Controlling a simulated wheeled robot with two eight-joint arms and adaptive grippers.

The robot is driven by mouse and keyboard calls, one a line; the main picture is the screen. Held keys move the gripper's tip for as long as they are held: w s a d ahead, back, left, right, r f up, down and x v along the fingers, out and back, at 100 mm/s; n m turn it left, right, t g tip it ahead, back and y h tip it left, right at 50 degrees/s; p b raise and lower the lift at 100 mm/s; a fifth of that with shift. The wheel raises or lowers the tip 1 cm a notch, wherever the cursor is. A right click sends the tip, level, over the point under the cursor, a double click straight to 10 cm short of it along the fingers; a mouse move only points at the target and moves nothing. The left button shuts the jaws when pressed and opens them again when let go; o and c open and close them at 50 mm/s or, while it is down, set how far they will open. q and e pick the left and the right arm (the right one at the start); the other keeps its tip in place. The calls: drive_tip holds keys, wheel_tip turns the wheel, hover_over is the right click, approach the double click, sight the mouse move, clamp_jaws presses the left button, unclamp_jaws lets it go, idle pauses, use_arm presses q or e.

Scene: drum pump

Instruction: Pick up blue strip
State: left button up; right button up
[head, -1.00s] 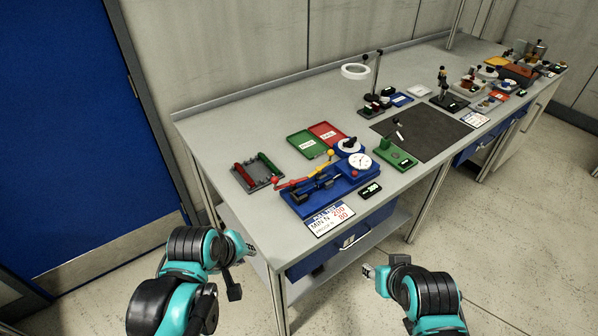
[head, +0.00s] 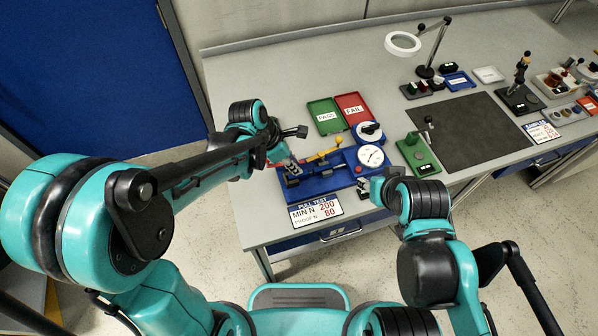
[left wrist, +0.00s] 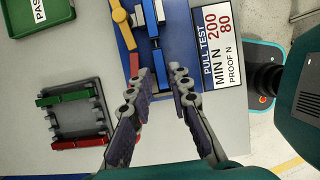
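A narrow blue strip (left wrist: 160,68) lies along the blue pull tester (left wrist: 125,32), running out from a dark clamp (left wrist: 155,45) toward the gap between my left fingertips. My left gripper (left wrist: 162,75) is open, with one finger on each side of the strip's near end; I cannot tell whether they touch it. In the head view the left gripper (head: 288,165) is over the left end of the tester (head: 325,180), and its arm hides the strip there. My right gripper (head: 368,190) is by the tester's right front corner; its fingers are too small to read.
A grey holder (left wrist: 76,115) with green and red strips stands left of the gripper in the wrist view. Green (head: 325,113) and red (head: 352,107) trays lie behind the tester. A pull test sign (head: 315,210) is at the table's front edge. A dark mat (head: 465,130) lies right.

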use_arm(q)
drive_tip(key=b+x, duration=0.1)
drive_tip(key=x, duration=0.1)
drive_tip(key=b+x, duration=0.1)
drive_tip(key=x, duration=0.1)
drive_tip(key=shift+a+f, duration=0.1)
drive_tip(key=shift+f, duration=0.35)
drive_tip(key=shift+w+d+f, duration=0.15)
drive_tip(key=shift+d+f, duration=0.05)
drive_tip(key=shift+f, duration=0.25)
drive_tip(key=shift+r, duration=0.1)
clamp_jaws()
